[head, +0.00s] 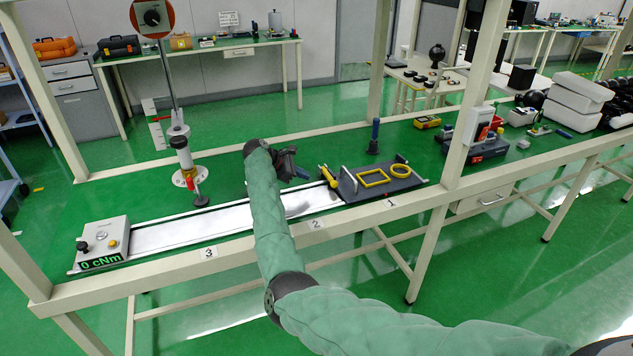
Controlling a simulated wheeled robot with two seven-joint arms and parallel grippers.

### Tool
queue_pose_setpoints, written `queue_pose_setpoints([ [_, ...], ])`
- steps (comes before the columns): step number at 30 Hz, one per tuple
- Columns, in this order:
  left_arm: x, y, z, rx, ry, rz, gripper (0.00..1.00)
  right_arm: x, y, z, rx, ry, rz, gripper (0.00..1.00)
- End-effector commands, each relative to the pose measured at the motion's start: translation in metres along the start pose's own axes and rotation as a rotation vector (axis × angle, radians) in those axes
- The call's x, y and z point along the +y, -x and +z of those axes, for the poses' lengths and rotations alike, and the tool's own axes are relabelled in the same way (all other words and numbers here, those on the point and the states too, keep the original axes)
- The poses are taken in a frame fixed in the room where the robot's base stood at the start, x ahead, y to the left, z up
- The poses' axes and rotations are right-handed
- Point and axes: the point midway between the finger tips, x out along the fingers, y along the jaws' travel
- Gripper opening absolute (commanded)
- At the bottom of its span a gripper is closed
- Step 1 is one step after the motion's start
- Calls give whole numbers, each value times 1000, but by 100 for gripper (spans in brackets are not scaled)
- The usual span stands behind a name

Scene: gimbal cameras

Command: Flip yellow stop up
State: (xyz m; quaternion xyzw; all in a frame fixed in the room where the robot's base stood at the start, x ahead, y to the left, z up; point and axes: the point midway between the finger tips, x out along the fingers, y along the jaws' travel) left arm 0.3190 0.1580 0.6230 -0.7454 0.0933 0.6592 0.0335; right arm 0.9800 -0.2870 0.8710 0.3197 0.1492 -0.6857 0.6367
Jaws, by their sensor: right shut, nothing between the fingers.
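The yellow stop (328,176) is a small yellow bar at the right end of the silver rail (170,229), beside the dark grey plate (405,184). It looks tilted, with its upper end leaning left; its exact pose is too small to tell. My right gripper (301,174), at the end of the green-sleeved arm, is shut and empty just left of the yellow stop and above the rail. A gap shows between them. My arm hides part of the rail. My left gripper is out of view.
A yellow rectangular frame (373,178) and a yellow ring (399,170) lie on the grey plate. A control box (103,240) reading "0 cNm" stands at the rail's left end. Bench posts (470,110) rise at the front. A blue-handled tool (375,135) stands behind.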

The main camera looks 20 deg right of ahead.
Motion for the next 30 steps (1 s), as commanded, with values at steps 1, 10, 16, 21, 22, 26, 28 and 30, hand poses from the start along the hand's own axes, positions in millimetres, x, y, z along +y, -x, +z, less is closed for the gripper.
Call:
queue_pose_setpoints([
  [1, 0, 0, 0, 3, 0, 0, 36, 0, 0, 2, -7, 53, 3, 0],
  [10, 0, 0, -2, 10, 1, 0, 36, 1, 0, 2, -6, 257, 6, 0],
  [16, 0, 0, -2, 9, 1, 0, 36, 1, 0, 2, -6, 273, 6, 0],
  [21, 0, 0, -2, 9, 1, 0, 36, 1, 0, 2, -5, 271, 5, 0],
  [22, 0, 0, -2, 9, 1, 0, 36, 1, 0, 1, -5, 271, 5, 0],
  [26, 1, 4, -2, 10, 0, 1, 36, 0, -1, 0, -5, 271, 6, 0],
  [28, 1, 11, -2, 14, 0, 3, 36, 0, -2, -2, -5, 270, 6, 0],
  [30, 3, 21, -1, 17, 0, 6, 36, -1, -4, -4, -5, 270, 6, 0],
])
